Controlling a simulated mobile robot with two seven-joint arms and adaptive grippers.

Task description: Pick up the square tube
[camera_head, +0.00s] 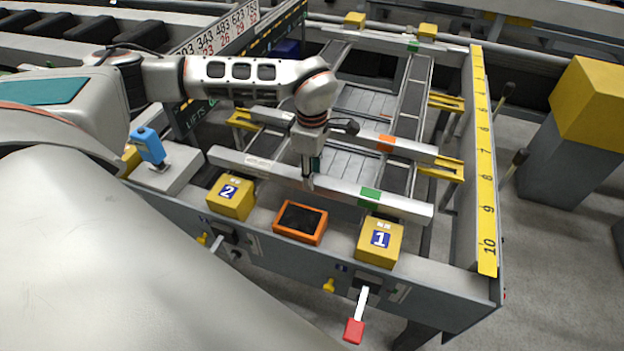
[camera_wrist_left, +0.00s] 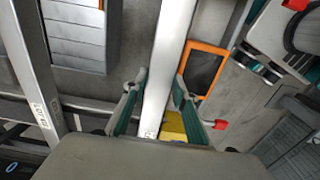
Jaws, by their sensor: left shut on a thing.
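The square tube (camera_head: 258,168) is a long silver bar with a green label, lying across the near side of the runout table. My left gripper (camera_head: 308,182) reaches down from above and is shut on the tube near its middle. In the left wrist view the tube (camera_wrist_left: 171,50) runs between the two fingers of my left gripper (camera_wrist_left: 158,92). I cannot tell whether the tube still touches its supports. What looks like my right gripper (camera_wrist_left: 257,66) shows at the upper right of the left wrist view; its jaw state is unclear.
A second silver tube with an orange label (camera_head: 386,143) lies behind. Yellow box 2 (camera_head: 230,198), an orange-framed screen (camera_head: 300,222) and yellow box 1 (camera_head: 380,243) stand along the near edge. A yellow scale (camera_head: 484,160) borders the right side. A blue-topped device (camera_head: 149,146) stands left.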

